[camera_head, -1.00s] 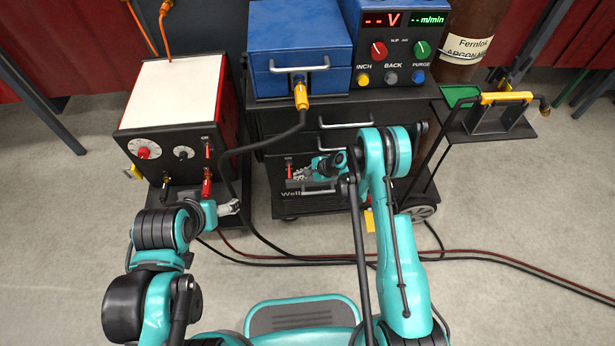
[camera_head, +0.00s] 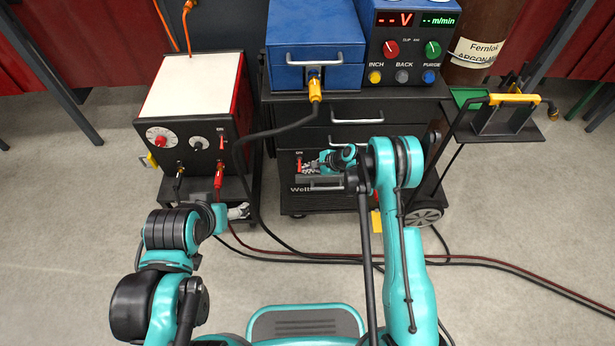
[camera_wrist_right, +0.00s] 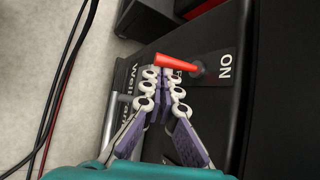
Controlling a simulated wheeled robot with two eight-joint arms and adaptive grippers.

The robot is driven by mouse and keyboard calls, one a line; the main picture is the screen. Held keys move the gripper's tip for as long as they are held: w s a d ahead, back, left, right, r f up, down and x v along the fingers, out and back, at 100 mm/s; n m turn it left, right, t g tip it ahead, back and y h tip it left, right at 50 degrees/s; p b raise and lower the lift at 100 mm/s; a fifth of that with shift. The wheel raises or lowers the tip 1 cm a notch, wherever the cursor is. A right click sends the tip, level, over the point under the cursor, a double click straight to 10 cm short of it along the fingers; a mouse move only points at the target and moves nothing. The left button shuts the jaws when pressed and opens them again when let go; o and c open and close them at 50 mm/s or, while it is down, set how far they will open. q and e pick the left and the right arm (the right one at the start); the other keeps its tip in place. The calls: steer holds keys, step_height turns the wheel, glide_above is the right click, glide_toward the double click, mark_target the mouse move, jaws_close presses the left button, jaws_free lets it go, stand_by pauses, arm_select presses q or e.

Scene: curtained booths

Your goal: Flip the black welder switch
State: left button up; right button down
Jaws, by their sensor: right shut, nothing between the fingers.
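The black welder (camera_head: 345,150) is the dark cabinet with drawers in the middle of the head view. Its switch, a red lever (camera_head: 299,163), is on the lower front at the left, beneath an ON label. In the right wrist view the red lever (camera_wrist_right: 178,62) leans away from the ON mark on its dark plate. My right gripper (camera_head: 308,168) is shut and empty, its fingertips (camera_wrist_right: 159,73) right beside the lever; I cannot tell whether they touch. My left gripper (camera_head: 241,211) is low in front of the red-sided machine; its finger opening is unclear.
A red-sided machine (camera_head: 192,95) with dials and its own red switch (camera_head: 222,141) stands left. A blue box (camera_head: 315,35) and a control panel (camera_head: 410,45) sit on the welder. Cables (camera_head: 480,258) cross the floor. A torch holder (camera_head: 505,117) sticks out right.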

steer(key=shift+r, duration=0.4)
steer(key=shift+w, duration=0.1)
steer(key=shift+r, duration=0.8)
